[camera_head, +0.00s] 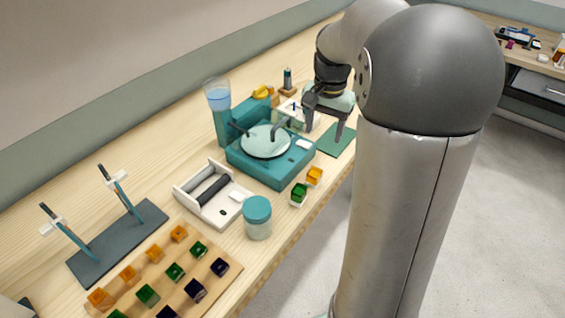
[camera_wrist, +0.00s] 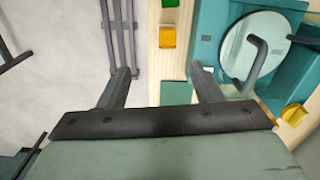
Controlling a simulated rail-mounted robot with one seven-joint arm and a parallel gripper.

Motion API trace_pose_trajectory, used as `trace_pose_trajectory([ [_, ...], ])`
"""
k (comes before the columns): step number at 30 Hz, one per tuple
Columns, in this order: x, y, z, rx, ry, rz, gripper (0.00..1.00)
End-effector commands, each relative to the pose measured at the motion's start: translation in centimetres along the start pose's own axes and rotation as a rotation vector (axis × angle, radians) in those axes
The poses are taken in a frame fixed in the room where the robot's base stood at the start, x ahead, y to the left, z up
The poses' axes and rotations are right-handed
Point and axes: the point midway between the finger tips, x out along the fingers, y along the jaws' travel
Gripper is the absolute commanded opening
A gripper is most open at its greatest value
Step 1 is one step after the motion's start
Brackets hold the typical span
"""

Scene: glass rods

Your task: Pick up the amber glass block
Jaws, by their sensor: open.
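A loose amber glass block (camera_head: 315,175) sits near the front edge of the bench, just beyond a green glass block (camera_head: 299,192). In the wrist view the amber block (camera_wrist: 167,38) appears ahead of the fingers, roughly in line with the gap between them, with the green block (camera_wrist: 169,3) at the top edge. My gripper (camera_head: 323,134) is open and empty, above the bench near a green mat (camera_head: 338,141). It is apart from the amber block. More amber blocks (camera_head: 127,273) stand in a row on a wooden board at the lower left. Both fingers show in the wrist view (camera_wrist: 162,70).
A teal machine with a round glass plate (camera_head: 266,141) stands left of the loose blocks, with a bent rod over it. A teal-lidded jar (camera_head: 257,217) and a white tray (camera_head: 213,194) stand nearer. The floor lies beyond the bench's front edge.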

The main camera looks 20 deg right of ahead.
Motion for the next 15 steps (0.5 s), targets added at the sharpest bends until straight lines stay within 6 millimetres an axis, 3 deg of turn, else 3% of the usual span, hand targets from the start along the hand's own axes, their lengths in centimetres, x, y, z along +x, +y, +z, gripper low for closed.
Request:
trace_pose_trajectory([
  [1, 0.7, 0.0, -1.3, 0.037, -0.002, 0.005, 0.59],
  [4, 1.1, 0.1, -2.6, 0.079, -0.005, 0.010, 0.59],
  [8, 2.6, 0.1, -2.7, 0.087, -0.007, 0.012, 0.59],
  [15, 7.7, 0.1, -2.6, 0.084, -0.008, 0.012, 0.59],
])
